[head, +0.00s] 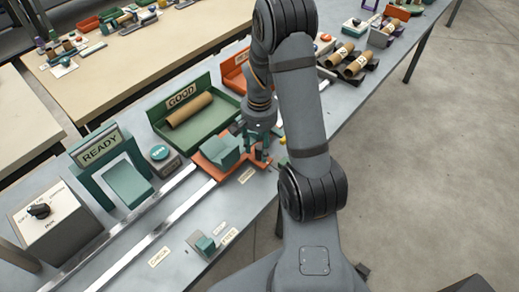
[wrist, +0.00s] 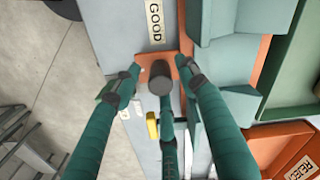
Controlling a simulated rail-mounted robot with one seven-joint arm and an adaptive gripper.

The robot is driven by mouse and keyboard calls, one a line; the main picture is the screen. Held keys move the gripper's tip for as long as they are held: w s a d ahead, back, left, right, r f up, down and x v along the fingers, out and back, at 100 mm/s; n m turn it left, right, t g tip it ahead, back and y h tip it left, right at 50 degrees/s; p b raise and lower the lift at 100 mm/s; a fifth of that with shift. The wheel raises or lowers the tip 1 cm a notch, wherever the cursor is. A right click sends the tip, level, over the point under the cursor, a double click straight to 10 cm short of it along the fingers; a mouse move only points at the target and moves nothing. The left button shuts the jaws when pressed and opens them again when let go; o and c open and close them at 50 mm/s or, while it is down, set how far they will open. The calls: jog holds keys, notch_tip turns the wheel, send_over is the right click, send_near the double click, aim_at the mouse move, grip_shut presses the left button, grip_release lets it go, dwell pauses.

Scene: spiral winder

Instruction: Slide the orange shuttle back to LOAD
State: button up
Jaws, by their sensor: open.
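The orange shuttle (head: 208,165) sits on the metal rails beside the green GOOD tray and carries a teal cradle (head: 222,148). The cradle looks empty. In the wrist view, the shuttle's orange plate (wrist: 146,70) has an upright dark knob (wrist: 160,79). A GOOD label (wrist: 155,22) lies on the bench beside it. My gripper (head: 258,149) is low over the shuttle's near side. In the wrist view my gripper (wrist: 158,90) is open, its teal fingers spread around the knob with gaps at the sides. I cannot read a LOAD label.
The rails (head: 150,210) run toward the lower left, past the READY frame (head: 104,160) and a CHECK label (head: 159,257). The green GOOD tray (head: 205,128) holds a brown tube (head: 189,110). A teal switch (head: 205,243) stands near the bench's front edge.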

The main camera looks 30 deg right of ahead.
jog(key=shift+f, duration=0.7)
jog(key=c, duration=0.3)
grip_shut()
